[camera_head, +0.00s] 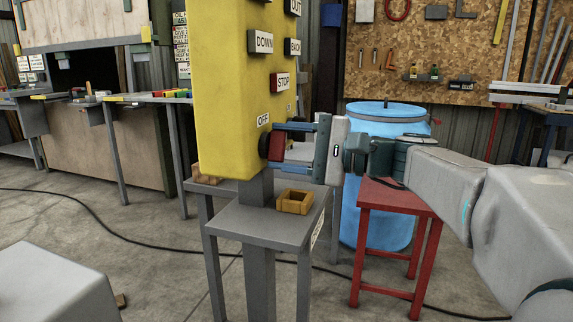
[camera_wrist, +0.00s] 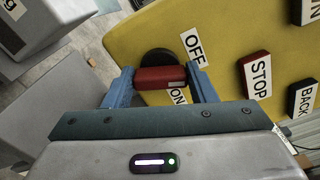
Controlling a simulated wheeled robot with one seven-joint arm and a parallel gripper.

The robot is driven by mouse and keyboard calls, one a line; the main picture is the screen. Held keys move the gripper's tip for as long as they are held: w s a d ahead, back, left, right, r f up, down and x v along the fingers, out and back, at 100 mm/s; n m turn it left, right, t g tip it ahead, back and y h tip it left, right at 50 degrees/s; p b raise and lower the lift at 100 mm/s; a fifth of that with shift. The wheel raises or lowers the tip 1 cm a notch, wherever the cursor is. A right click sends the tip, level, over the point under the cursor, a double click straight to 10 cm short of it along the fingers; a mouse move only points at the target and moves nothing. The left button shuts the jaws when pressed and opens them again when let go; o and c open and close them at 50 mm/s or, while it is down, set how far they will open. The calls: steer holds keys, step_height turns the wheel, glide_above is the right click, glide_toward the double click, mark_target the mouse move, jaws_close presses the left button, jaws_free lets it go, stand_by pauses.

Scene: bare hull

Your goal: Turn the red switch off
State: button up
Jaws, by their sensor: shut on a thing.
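The red switch (camera_head: 277,147) is a red bar on a dark round base, low on the yellow panel (camera_head: 226,80). My gripper (camera_head: 275,148) reaches it from the right, its blue fingers at the panel face. In the wrist view the red switch (camera_wrist: 160,78) lies lengthwise between the two fingertips (camera_wrist: 162,84), which are shut on its ends. The OFF label (camera_wrist: 193,48) and the partly hidden ON label (camera_wrist: 177,96) are beside its right end.
The red STOP button (camera_head: 280,82) and dark DOWN button (camera_head: 261,41) are higher on the panel. A grey table (camera_head: 245,225) with a small yellow tray (camera_head: 294,201) stands below. A blue barrel (camera_head: 385,118) and red stool (camera_head: 392,196) are behind my arm.

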steer(key=shift+f+n+b, duration=0.2)
steer(key=shift+n+b, duration=1.8)
steer(key=shift+n, duration=0.2)
steer(key=o, duration=1)
steer(key=shift+r, duration=0.1)
steer(key=shift+d, duration=0.1)
steer(key=p+v, duration=0.3)
steer(key=v, duration=1)
steer(key=shift+s+d, duration=0.1)
steer(key=shift+d, duration=0.25)
